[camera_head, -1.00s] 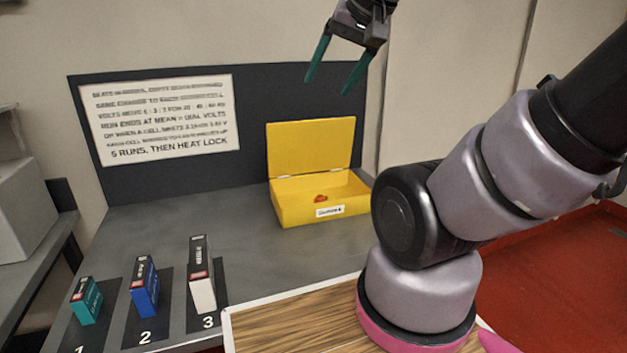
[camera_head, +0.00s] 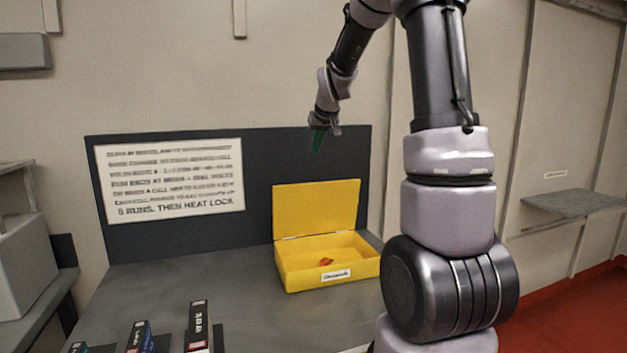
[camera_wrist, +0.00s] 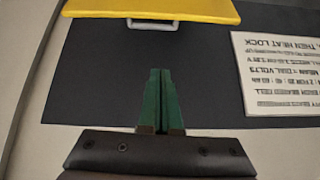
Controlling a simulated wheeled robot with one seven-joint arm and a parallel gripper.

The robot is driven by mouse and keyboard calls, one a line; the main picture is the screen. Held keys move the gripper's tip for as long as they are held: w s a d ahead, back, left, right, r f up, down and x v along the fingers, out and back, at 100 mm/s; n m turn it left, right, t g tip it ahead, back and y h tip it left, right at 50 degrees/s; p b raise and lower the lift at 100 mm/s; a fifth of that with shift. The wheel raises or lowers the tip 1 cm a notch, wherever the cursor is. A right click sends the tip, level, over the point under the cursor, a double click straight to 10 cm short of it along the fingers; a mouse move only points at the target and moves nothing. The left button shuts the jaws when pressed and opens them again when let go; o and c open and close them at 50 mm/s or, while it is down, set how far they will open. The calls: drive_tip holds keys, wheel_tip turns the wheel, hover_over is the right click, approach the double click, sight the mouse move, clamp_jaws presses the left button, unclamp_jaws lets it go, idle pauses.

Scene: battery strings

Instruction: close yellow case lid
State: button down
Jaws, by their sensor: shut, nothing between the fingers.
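The yellow case (camera_head: 330,270) sits on the grey bench against the dark back panel, with a small red-orange item (camera_head: 326,261) inside. Its lid (camera_head: 316,208) stands open, upright at the back edge. My gripper (camera_head: 317,142) is above and behind the lid's top edge, pointing down. In the wrist view, my gripper's green fingers (camera_wrist: 160,72) are together, with nothing between them. The lid (camera_wrist: 150,10) shows there at the top edge, with a grey handle (camera_wrist: 152,24) on its rim, apart from the fingertips.
A printed sign (camera_head: 172,182) is on the dark panel (camera_head: 258,160). Several small battery boxes, including a white-and-black one (camera_head: 198,328), stand at the bench's front left. The bench (camera_head: 215,280) left of the case is clear. A wall shelf (camera_head: 575,203) is at right.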

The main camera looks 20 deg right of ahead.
drive_tip(key=w+d+r+x, duration=0.1)
drive_tip(key=x, duration=1.4)
drive_tip(key=shift+s+d+f, duration=0.1)
drive_tip(key=shift+s+f, duration=0.15)
drive_tip(key=shift+s, duration=0.35)
drive_tip(key=shift+s+f, duration=0.25)
drive_tip(key=shift+s, duration=0.4)
drive_tip(key=shift+s+d+f, duration=0.1)
drive_tip(key=shift+s+f, duration=0.1)
drive_tip(key=shift+s, duration=0.4)
drive_tip(key=shift+s, duration=0.1)
